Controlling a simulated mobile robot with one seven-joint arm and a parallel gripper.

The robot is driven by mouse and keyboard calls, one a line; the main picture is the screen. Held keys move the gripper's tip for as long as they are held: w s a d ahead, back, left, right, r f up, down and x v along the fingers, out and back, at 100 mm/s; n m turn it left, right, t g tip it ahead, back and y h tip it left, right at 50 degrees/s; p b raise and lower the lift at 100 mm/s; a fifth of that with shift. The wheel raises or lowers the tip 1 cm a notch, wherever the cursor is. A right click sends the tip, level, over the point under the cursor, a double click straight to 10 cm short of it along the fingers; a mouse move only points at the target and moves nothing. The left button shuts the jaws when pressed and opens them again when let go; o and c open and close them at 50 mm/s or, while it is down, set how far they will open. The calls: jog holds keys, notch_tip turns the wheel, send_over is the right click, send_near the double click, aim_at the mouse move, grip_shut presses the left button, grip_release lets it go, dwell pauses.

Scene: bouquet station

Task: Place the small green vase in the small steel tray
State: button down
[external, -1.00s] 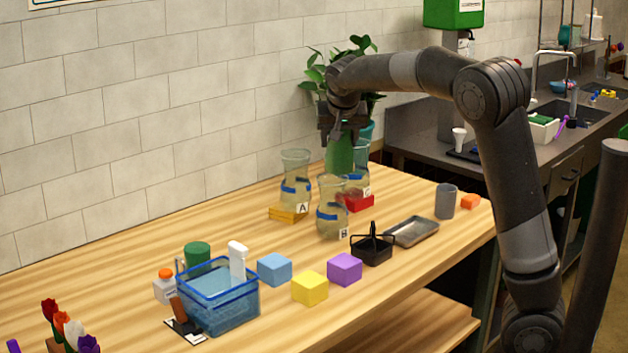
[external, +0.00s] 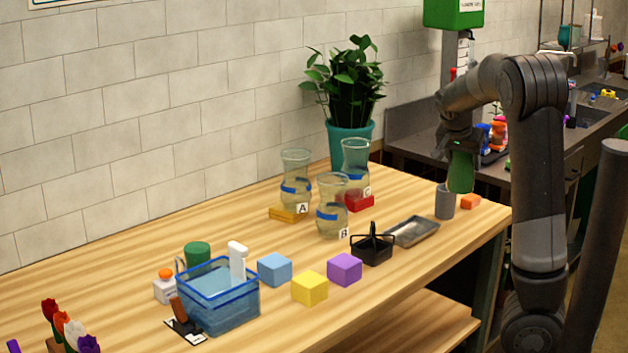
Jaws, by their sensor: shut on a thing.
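The small green vase (external: 460,172) is held in my gripper (external: 461,146), which is shut on its top. It hangs upright at the right end of the table, beside and partly behind the grey cup in this view. I cannot tell how high it is above the wood. The small steel tray (external: 413,232) lies flat on the table to the left and nearer the front edge. It looks empty, with shading on its bottom.
A grey cup (external: 445,203) and an orange block (external: 470,202) stand near the vase. A black caddy (external: 372,246) is left of the tray. Glass vases A (external: 296,190), B (external: 332,215) and C (external: 355,165) stand further left. A potted plant (external: 350,135) is at the back.

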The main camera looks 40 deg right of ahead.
jog(key=shift+d+f, duration=0.1)
jog(key=shift+f, duration=0.55)
jog(key=shift+w+f, duration=0.1)
jog(key=shift+f, duration=0.5)
send_over(413, 233)
notch_tip(413, 233, down, 7)
jog(key=shift+w+f, duration=0.15)
jog(key=shift+f, duration=1.8)
jog(key=shift+f, duration=0.15)
jog(key=c, duration=0.6)
grip_release()
jog(key=shift+o, duration=0.2)
